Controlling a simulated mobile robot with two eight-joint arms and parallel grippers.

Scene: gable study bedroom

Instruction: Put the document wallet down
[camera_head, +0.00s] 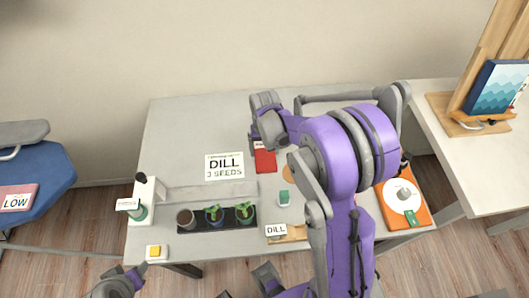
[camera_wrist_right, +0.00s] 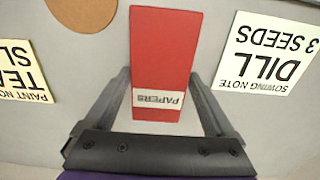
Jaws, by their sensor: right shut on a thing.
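The document wallet (camera_wrist_right: 165,55) is red with a white label reading PAPERS, upside down in the right wrist view. In the head view the wallet (camera_head: 264,160) shows at the middle of the desk, partly hidden by my right gripper (camera_head: 266,118). My right gripper (camera_wrist_right: 161,80) is shut on the wallet, one finger along each side. I cannot tell whether the wallet touches the desk top. My left gripper (camera_head: 118,284) is low at the left, off the desk's front edge and away from the wallet; its jaws are unclear.
The desk (camera_head: 180,125) has free room at the back left. A DILL seed note (camera_head: 224,166) lies left of the wallet. A black tray (camera_head: 230,226) with pots stands in front. A orange board (camera_head: 414,219) lies right. My right arm hides the middle right.

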